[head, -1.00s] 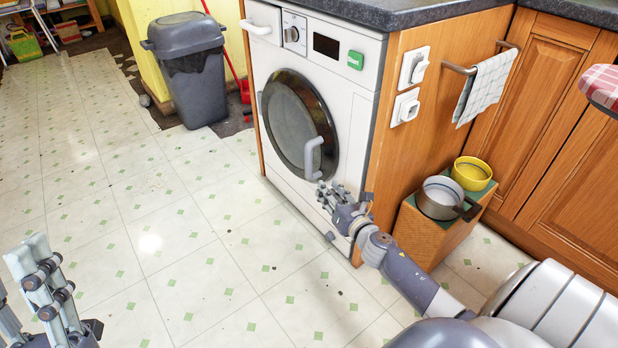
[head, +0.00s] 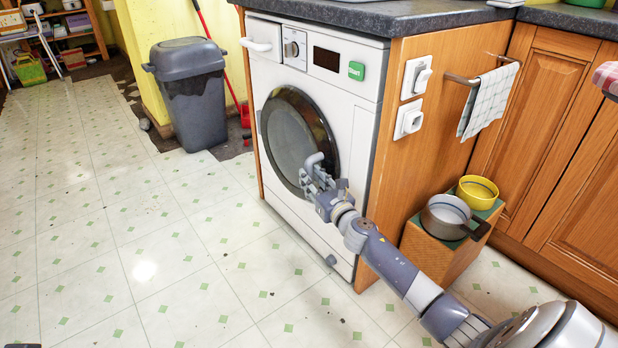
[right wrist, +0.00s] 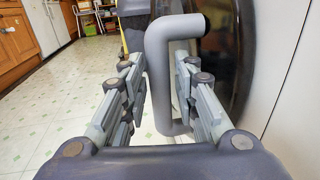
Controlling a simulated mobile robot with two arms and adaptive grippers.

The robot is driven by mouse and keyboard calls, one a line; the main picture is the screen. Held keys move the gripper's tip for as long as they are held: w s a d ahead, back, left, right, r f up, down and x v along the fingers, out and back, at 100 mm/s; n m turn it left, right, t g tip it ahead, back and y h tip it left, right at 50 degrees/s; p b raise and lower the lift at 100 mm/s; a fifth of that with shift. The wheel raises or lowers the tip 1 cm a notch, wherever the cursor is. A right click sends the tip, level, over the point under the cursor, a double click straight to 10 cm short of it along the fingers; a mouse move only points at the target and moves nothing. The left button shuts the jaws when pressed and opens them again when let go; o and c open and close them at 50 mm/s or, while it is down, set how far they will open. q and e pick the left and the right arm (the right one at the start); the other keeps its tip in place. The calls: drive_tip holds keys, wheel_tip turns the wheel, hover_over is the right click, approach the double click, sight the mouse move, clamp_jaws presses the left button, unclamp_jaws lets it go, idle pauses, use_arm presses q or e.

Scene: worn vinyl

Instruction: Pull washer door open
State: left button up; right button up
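The washer (head: 352,100) is white, with a round dark-glass door (head: 287,140) that sits shut in its front. The door's grey bar handle (head: 314,159) is on the right side of the door, partly hidden by my right gripper (head: 316,176). In the right wrist view, the handle (right wrist: 157,80) stands upright between the two fingers of the right gripper (right wrist: 155,88). The fingers are spread, with a visible gap to the bar on the left side. The dark door edge (right wrist: 232,60) is behind the right finger. My left gripper is out of view.
A wooden cabinet side with a wall socket (head: 409,120) adjoins the washer on the right. Pots (head: 446,217) stand on a low box (head: 432,250) there. A grey bin (head: 190,100) stands left of the washer. The tiled floor in front is clear.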

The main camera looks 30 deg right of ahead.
drive_tip(key=shift+w+d, duration=0.15)
drive_tip(key=shift+w, duration=1.05)
clamp_jaws()
